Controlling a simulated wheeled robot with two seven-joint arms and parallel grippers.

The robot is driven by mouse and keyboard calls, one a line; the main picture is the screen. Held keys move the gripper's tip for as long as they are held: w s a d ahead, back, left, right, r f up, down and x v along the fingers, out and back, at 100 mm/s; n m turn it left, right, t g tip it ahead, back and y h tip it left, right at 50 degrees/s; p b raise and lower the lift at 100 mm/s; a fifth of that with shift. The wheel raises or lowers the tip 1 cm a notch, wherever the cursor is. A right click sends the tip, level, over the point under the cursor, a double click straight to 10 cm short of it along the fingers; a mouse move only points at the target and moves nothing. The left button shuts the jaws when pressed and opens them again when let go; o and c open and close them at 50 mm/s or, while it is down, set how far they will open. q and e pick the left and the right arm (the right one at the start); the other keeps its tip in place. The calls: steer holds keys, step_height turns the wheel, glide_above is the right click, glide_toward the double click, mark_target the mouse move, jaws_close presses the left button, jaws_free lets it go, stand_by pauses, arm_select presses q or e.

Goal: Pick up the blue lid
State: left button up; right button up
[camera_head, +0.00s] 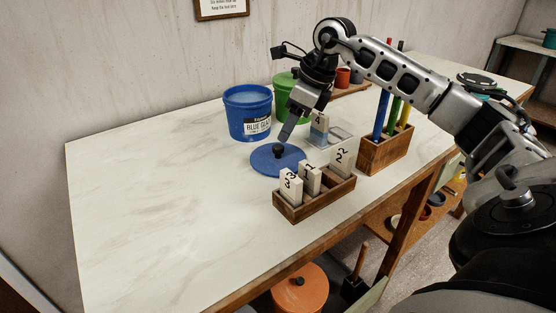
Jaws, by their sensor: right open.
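The blue lid (266,163) lies flat on the white table, with a dark round knob (278,150) on top. My right gripper (287,130) reaches in from the right and points down just above the lid, close to the knob. It is open and holds nothing that I can see. Its fingers are small and partly overlap in this view, so I cannot tell whether they touch the knob. A blue bucket (247,112) labelled as blue glaze stands open behind the lid. My left gripper is out of view.
A wooden rack (316,205) with numbered tiles stands just in front of the lid. A green bucket (285,95), a clear tray (338,138) and a wooden box (385,150) of coloured rods stand behind and right. The table's left half is clear.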

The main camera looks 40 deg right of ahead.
mark_target(279, 146)
steer(key=shift+x, duration=3.05)
steer(key=shift+s+d, duration=0.1)
steer(key=c, duration=1.1)
